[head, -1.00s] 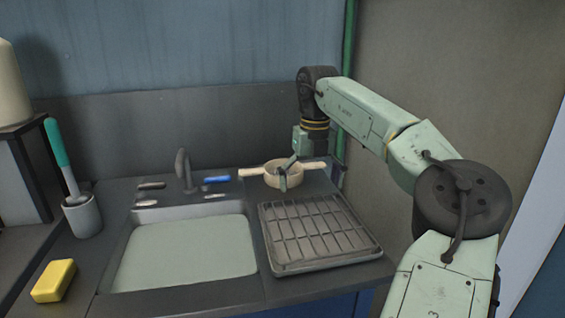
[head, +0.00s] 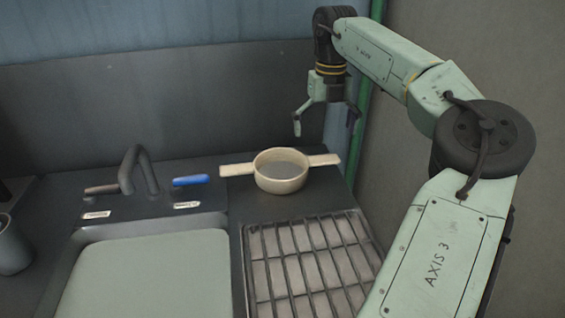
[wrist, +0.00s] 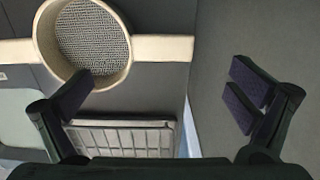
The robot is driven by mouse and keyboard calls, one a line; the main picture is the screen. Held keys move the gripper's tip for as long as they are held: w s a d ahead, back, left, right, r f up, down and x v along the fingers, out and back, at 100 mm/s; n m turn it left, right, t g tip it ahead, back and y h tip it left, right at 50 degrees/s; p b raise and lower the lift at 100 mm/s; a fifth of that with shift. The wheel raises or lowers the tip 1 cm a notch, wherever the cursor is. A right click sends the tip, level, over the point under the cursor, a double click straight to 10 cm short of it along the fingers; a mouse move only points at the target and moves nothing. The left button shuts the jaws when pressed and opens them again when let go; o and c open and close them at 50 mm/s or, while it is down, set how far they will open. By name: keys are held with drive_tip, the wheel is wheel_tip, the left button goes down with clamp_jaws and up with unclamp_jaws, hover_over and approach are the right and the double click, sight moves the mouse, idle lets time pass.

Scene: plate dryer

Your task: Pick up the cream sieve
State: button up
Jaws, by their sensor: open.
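The cream sieve (head: 281,184) is a round bowl with a mesh bottom and two flat handles. It sits upright on the dark counter behind the drying rack. My gripper (head: 325,126) is open and empty, above and to the right of the sieve and apart from it. In the wrist view the sieve (wrist: 128,80) is at upper left, with one handle running right. The open fingers of my gripper (wrist: 168,94) show there; the left fingertip overlaps the view of the sieve's rim, and the right one is over bare dark surface.
A drying rack (head: 312,222) stands in front of the sieve. A sink (head: 150,280) lies to the left, with a tap (head: 135,165) and blue-handled lever (head: 191,181) behind it. A grey cup (head: 12,247) is at far left. A green pipe (head: 366,110) and wall stand at right.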

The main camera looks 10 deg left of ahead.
sight(322, 158)
drive_tip(key=f, duration=0.2)
drive_tip(key=shift+s+f, duration=0.2)
drive_tip(key=shift+f, duration=0.1)
drive_tip(key=shift+w+f+p, duration=0.2)
drive_tip(key=shift+f+p, duration=1.05)
drive_tip(key=shift+f, duration=1.9)
drive_tip(key=shift+c, duration=0.4)
drive_tip(key=c, duration=1.2)
